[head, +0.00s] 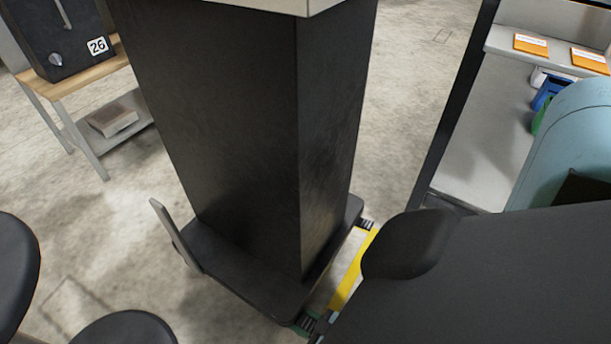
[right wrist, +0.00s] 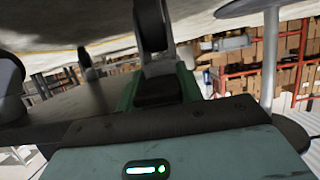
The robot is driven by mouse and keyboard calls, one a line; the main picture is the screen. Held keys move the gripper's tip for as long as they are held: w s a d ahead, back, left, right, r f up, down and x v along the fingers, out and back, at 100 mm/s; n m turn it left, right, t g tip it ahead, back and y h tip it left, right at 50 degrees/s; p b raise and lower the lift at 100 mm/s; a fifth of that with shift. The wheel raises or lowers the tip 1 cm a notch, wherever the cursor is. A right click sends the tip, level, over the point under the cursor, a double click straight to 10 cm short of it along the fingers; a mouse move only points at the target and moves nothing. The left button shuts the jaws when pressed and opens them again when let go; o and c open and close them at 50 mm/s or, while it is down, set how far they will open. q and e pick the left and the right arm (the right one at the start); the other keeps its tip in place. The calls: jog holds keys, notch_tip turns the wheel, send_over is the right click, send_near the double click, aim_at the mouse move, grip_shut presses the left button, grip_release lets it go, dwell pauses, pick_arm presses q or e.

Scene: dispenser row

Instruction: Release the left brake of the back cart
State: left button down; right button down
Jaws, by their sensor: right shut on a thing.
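A cart (head: 235,120) with a tall dark column on a low black base stands in the middle of the head view. A yellow bar (head: 350,270) runs along the base's right side, with a black ribbed pedal (head: 366,224) at its far end. Another black ribbed piece shows at the near end, beside a green fingertip of my right gripper (head: 303,328). My arm hides most of that gripper. In the right wrist view, the green fingers of my right gripper (right wrist: 157,88) are shut on a dark brake pedal (right wrist: 155,93), close to a caster wheel (right wrist: 150,25). My left gripper is not in view.
A wooden-topped table (head: 85,75) with a dark dispenser (head: 60,35) marked 26 stands at the upper left. A grey surface (head: 475,130) with orange cards (head: 530,44) is at the right. Concrete floor is open around the cart's left side.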

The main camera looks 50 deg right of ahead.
jog(key=r+g+p, duration=0.1)
jog(key=g+p, duration=0.1)
jog(key=shift+p, duration=0.35)
pick_arm(q)
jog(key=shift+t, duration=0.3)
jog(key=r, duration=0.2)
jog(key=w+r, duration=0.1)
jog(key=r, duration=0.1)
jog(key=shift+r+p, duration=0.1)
jog(key=shift+p, duration=0.2)
pick_arm(e)
jog(key=shift+g, duration=0.4)
jog(key=shift+f, duration=0.1)
jog(key=c, duration=0.9)
grip_release()
pick_arm(q)
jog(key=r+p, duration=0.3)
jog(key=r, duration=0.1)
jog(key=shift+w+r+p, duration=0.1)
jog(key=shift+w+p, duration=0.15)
jog(key=shift+p, duration=0.15)
pick_arm(e)
jog(key=v, duration=0.8)
jog(key=shift+a, duration=0.1)
